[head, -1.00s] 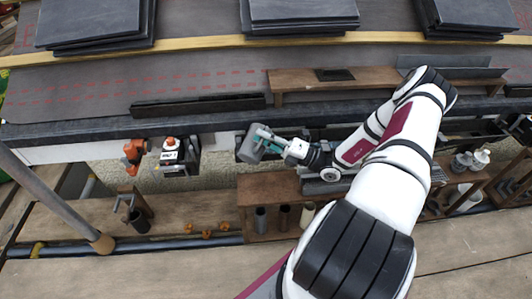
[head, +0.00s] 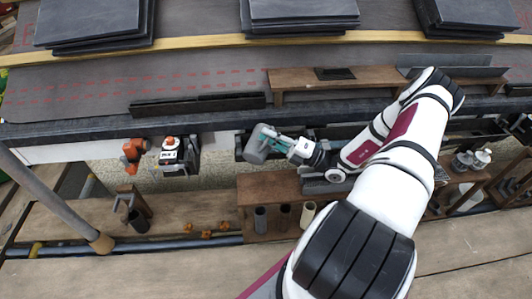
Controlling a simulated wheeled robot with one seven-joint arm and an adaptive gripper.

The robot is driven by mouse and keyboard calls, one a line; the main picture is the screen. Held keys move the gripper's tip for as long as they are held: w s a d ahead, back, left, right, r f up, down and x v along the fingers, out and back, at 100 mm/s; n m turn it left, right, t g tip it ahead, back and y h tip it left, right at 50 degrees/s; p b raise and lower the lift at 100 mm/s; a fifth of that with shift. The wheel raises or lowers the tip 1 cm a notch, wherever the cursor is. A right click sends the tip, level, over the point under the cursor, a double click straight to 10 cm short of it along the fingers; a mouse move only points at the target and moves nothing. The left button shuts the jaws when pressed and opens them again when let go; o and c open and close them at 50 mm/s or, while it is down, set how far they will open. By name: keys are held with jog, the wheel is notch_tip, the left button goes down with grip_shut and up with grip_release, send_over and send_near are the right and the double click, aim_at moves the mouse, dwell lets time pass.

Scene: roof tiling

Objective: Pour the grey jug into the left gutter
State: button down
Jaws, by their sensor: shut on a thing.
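The grey jug (head: 257,145) is at the centre of the head view, tilted, with its body to the left of my gripper (head: 280,143). The teal-tipped fingers are shut on the jug. My arm reaches in from the lower right. A dark gutter (head: 239,149) runs along the eave below the roof edge, and the jug is over or just in front of its left end. Much of this gutter is hidden behind the jug, gripper and arm. I cannot see inside the jug or tell whether anything flows from it. Another dark gutter stretch (head: 478,129) shows at the right.
An orange-black tool (head: 135,153) and a black-and-white device (head: 173,156) hang left of the jug. A brown wooden rack (head: 252,187) stands below my gripper. A grey pole (head: 55,200) rises at the left. Slate stacks (head: 95,22) lie on the roof.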

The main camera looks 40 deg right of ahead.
jog(key=shift+d+f+m, duration=0.1)
jog(key=shift+d+m, duration=0.3)
jog(key=shift+m, duration=0.1)
jog(key=shift+m+t+h, duration=0.3)
jog(key=shift+m, duration=0.1)
jog(key=shift+w+d+f+m+h, duration=0.1)
jog(key=shift+d+f+m+h, duration=0.3)
jog(key=shift+m, duration=0.4)
jog(key=shift+w+d+r+m+t+h+p, duration=0.2)
jog(key=shift+d+m+p, duration=0.1)
jog(key=shift+m, duration=0.2)
jog(key=shift+w+d+r+m+t+h+p, duration=0.2)
jog(key=shift+d+m+p, duration=0.1)
jog(key=shift+m, duration=0.2)
